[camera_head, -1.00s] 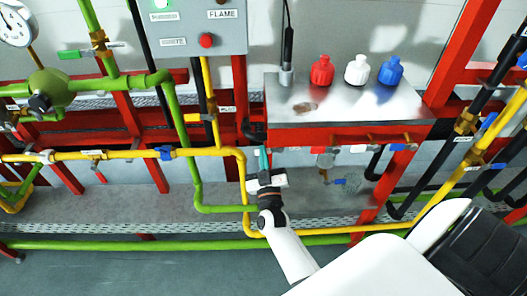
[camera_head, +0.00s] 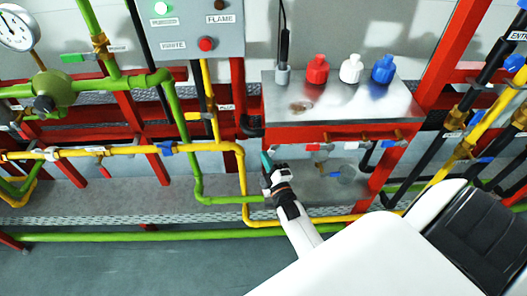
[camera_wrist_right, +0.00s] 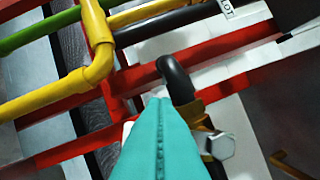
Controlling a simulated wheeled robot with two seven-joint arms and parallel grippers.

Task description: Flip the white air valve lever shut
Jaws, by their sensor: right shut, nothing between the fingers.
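My right gripper (camera_head: 266,161) is shut, with teal fingers and nothing held. It is under the left part of the metal bench, near a black pipe elbow (camera_head: 250,129). In the right wrist view its fingers (camera_wrist_right: 159,102) point at the elbow (camera_wrist_right: 176,78) and a brass valve body with a hex nut (camera_wrist_right: 221,145). A small white piece (camera_wrist_right: 127,130) shows left of the fingers, mostly hidden; I cannot tell whether it is the white lever or whether the fingers touch it. Another white handle (camera_head: 351,146) shows under the bench, further right. My left gripper is not in view.
The metal bench (camera_head: 345,100) bears red, white and blue capped bottles. Yellow pipes (camera_head: 120,150) and green pipes (camera_head: 197,150) run left of my gripper. Red frame posts (camera_head: 380,175) stand to the right. A grey control box (camera_head: 190,28) hangs above.

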